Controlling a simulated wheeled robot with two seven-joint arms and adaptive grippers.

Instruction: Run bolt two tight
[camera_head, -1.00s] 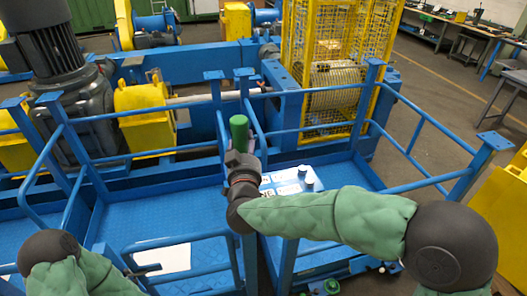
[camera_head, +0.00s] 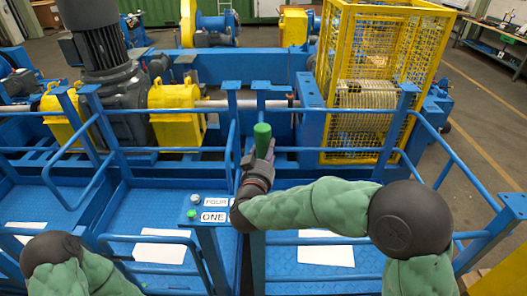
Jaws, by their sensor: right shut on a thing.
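My right gripper (camera_head: 256,168) is shut on a green cylinder (camera_head: 263,140), which stands upright above the blue rails. The shape of the thing below the green part is hidden by the gripper. Left of the gripper, a blue panel (camera_head: 206,228) carries white labels FOUR (camera_head: 215,201) and ONE (camera_head: 213,217). A grey knob (camera_head: 195,199) and a green knob (camera_head: 191,214) sit beside them. I see no label for bolt two; my right arm may cover part of the panel. My left arm enters at the lower left, and its gripper is out of the picture.
Blue railings (camera_head: 440,172) surround the walkway. A yellow mesh cage (camera_head: 385,50) covers a drum at the back right. A dark motor (camera_head: 100,60) and yellow housings (camera_head: 176,112) stand at the back left. White sheets (camera_head: 163,246) lie on the blue floor.

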